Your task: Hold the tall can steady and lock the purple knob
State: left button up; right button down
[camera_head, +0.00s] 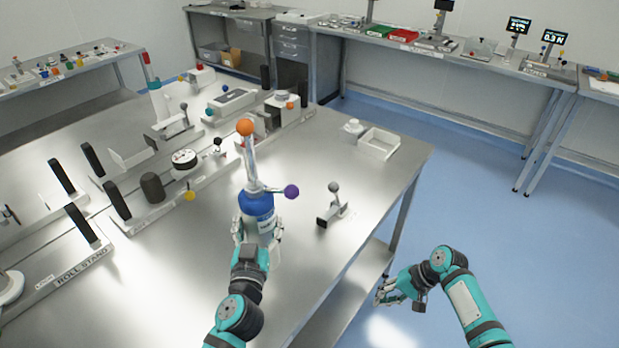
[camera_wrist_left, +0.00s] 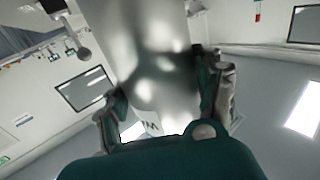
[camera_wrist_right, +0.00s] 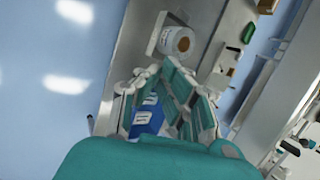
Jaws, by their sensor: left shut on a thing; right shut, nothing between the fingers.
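The tall can (camera_head: 257,204) stands upright on the steel table, blue with a white label and a slim metal upper part topped by an orange ball (camera_head: 244,127). The purple knob (camera_head: 291,192) sticks out from its right side at shoulder height. My left gripper (camera_head: 257,232) is shut around the can's lower body. In the left wrist view, a pale shiny body (camera_wrist_left: 165,65) fills the space between its fingers. My right gripper (camera_head: 383,294) is shut and empty, well apart from the can, beyond the table's right edge.
A small stand with a grey ball (camera_head: 334,187) is right of the can. A white tray (camera_head: 379,143) lies near the table's right edge. Black posts, a round dial (camera_head: 185,158) and a yellow ball (camera_head: 190,196) stand to the left. Open blue floor (camera_head: 480,220) lies right.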

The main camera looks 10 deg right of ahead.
aim_at(281, 191)
jog(key=w+a+r+n+t+y, duration=0.1)
jog(key=w+a+r+y, duration=0.1)
jog(key=r, duration=1)
jog(key=w+a+r+n+t+y, duration=0.1)
jog(key=w+r+y, duration=0.3)
jog(key=r, duration=0.8)
jog(key=w+a+r+n+t+y, duration=0.2)
jog(key=w+a+r+n+y, duration=0.1)
jog(key=r, duration=0.9)
jog(key=shift+w+a+y, duration=0.25)
jog(key=shift+w+y, duration=0.25)
jog(key=shift+w, duration=0.25)
jog(key=shift+a, duration=0.1)
jog(key=a+f, duration=0.1)
jog(key=a, duration=1)
jog(key=shift+a+f, duration=0.2)
jog(key=shift+f, duration=0.05)
